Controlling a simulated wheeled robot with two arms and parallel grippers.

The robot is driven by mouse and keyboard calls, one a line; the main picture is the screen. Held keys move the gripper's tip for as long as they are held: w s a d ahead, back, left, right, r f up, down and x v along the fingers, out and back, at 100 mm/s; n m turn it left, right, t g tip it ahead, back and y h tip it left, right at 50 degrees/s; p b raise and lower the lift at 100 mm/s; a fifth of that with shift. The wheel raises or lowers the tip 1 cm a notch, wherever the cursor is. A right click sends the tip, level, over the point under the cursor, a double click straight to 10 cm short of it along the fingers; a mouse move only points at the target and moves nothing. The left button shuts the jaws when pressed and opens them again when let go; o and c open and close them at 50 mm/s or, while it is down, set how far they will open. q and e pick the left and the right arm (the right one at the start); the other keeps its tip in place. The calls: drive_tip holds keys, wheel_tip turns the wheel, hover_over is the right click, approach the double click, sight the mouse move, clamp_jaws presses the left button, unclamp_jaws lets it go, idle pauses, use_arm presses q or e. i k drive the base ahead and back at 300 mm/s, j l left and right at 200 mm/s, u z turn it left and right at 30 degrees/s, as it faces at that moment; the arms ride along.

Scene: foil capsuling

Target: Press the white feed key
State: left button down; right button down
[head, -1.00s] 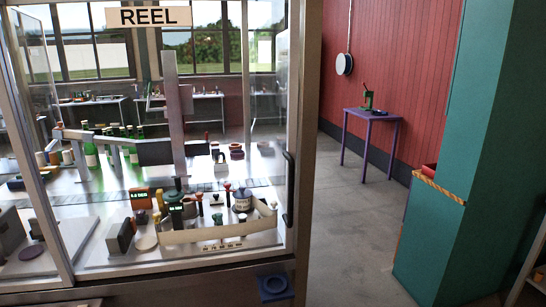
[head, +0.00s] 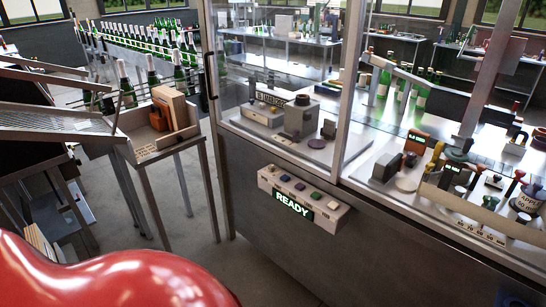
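A pale key panel (head: 327,217) is mounted on the front of the grey machine cabinet, near the middle of the head view. It carries a row of small keys in several colours and a lit green READY display (head: 293,205). A pale key (head: 332,205) shows near the panel's right end. The key labels are too small to read, so I cannot tell for certain which one is the feed key. Neither of my grippers is in view.
Glass panes and metal posts enclose the machine deck (head: 390,150) above the panel. A small metal stand (head: 150,150) with a wooden holder is to the left. Bottles (head: 180,60) line a rack behind it. Floor shows between stand and cabinet.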

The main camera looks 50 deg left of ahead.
sight(333, 206)
drive_tip(key=u, duration=1.3)
